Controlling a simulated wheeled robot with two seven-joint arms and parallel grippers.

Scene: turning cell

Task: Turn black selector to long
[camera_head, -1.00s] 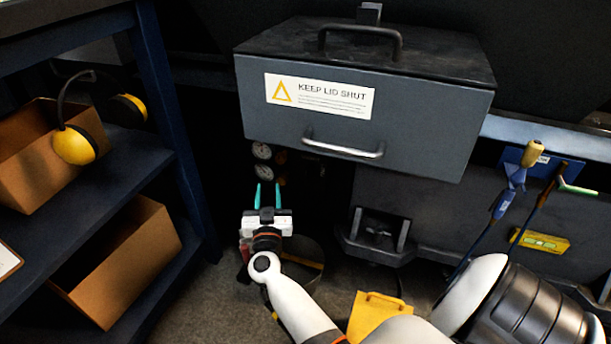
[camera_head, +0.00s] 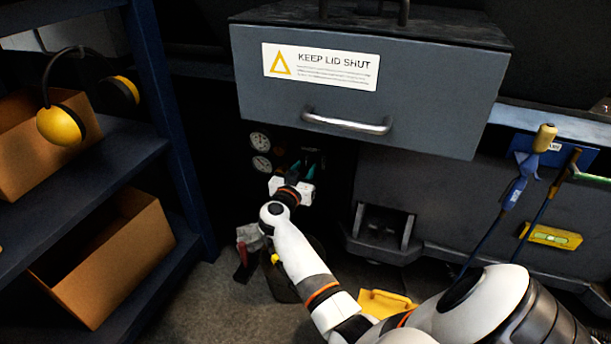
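My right gripper (camera_head: 306,167) is at the dark panel under the grey lidded box, just right of two round gauges. Its teal fingertips are apart and point into the shadow at the panel. The black selector cannot be made out clearly; dark parts show around and between the fingertips, and I cannot tell whether they touch it. No "long" marking can be read. My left gripper is not in view.
The grey box (camera_head: 435,115) with its handle (camera_head: 347,124) overhangs the panel. Gauges (camera_head: 261,141) sit left of the gripper. A blue shelf (camera_head: 178,130) with cardboard boxes (camera_head: 110,262) stands left. Tools (camera_head: 512,192) hang right. A yellow object (camera_head: 386,303) lies low.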

